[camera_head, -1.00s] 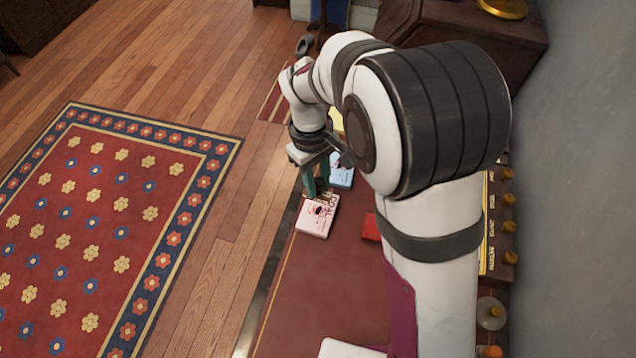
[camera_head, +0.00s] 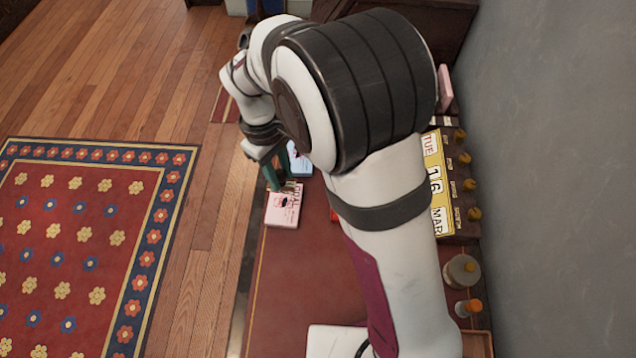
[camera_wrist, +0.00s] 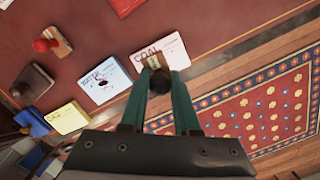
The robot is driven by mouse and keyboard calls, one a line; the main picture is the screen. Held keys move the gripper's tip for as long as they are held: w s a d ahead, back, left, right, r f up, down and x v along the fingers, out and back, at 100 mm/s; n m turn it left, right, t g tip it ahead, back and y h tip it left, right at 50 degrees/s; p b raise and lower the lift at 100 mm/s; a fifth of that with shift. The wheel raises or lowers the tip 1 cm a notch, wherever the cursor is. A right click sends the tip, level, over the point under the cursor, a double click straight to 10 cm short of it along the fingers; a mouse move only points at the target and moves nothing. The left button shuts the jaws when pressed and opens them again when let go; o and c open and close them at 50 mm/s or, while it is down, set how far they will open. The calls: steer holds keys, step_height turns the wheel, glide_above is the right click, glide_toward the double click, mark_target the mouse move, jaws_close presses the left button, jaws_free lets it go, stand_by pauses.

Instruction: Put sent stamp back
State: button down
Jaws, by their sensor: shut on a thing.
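My gripper (camera_wrist: 158,95) has green fingers shut on a stamp with a dark round knob (camera_wrist: 160,82). A small pale block shows beneath the knob. The stamp is over the edge of a pink card (camera_wrist: 176,52) lettered "COAL"; I cannot tell whether it touches the card. No wording on the stamp can be read. In the head view my gripper (camera_head: 272,178) is just above the pink card (camera_head: 284,212), which bears a dark mark.
A blue card (camera_wrist: 104,80), a yellow card (camera_wrist: 68,118) and a dark block (camera_wrist: 34,78) lie on the red desk top (camera_head: 300,275). A calendar (camera_head: 434,180) with knobs stands along the right. The desk's left edge drops to the floor.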

steer(key=w+d+r, duration=0.1)
steer(key=w+d, duration=0.1)
steer(key=d, duration=1)
steer(key=w+d+r, duration=0.1)
steer(key=w+d, duration=0.2)
steer(key=d, duration=0.9)
steer(key=shift+n, duration=0.4)
steer(key=w+a+f, duration=0.1)
steer(key=a+f, duration=0.1)
steer(key=a, duration=0.1)
steer(key=w+a+f, duration=0.1)
steer(key=a+f, duration=0.1)
steer(key=a, duration=0.1)
steer(key=w+a+f, duration=0.2)
steer(key=a, duration=0.1)
steer(key=shift+a+f, duration=0.25)
steer(key=shift+a, duration=0.1)
step_height(320, 180, down, 3)
steer(key=shift+a+f, duration=0.1)
steer(key=shift+f, duration=0.4)
steer(key=c, duration=0.6)
jaws_free()
steer(key=shift+f, duration=0.1)
steer(key=shift+c, duration=0.2)
